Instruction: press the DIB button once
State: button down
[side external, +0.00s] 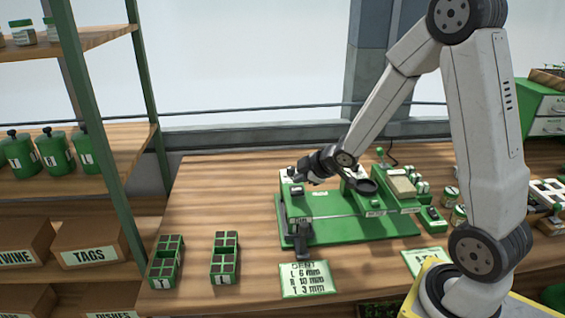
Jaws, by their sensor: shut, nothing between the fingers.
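The green tray seeder (345,230) stands on the wooden bench in the side external view. Its green base carries posts, a dark round cup (367,187) and a pale block (401,187). My gripper (298,177) is shut and empty. It is over the seeder's left end, by a small pale-and-dark part there. I cannot tell whether it touches that part. The labels on the seeder are too small to read, so I cannot pick out the DIB button; my gripper hides some of that end.
Two green seed trays (166,262) and (225,258) sit at the bench's front left. A card (307,279) listing depths lies in front of the seeder. A small green box (431,219) and jars (449,197) stand to its right. Shelves (110,150) rise at left.

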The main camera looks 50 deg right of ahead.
aim_at(300, 190)
jog(key=shift+r, duration=2.3)
jog(key=s+a+f+m+g, duration=0.2)
jog(key=s+a+m+g, duration=0.1)
jog(key=s+a, duration=0.3)
jog(key=s+a+f+m+g, duration=0.3)
jog(key=s+a+m, duration=0.2)
jog(key=s, duration=0.3)
jog(key=shift+a+g, duration=0.3)
jog(key=shift+a, duration=0.1)
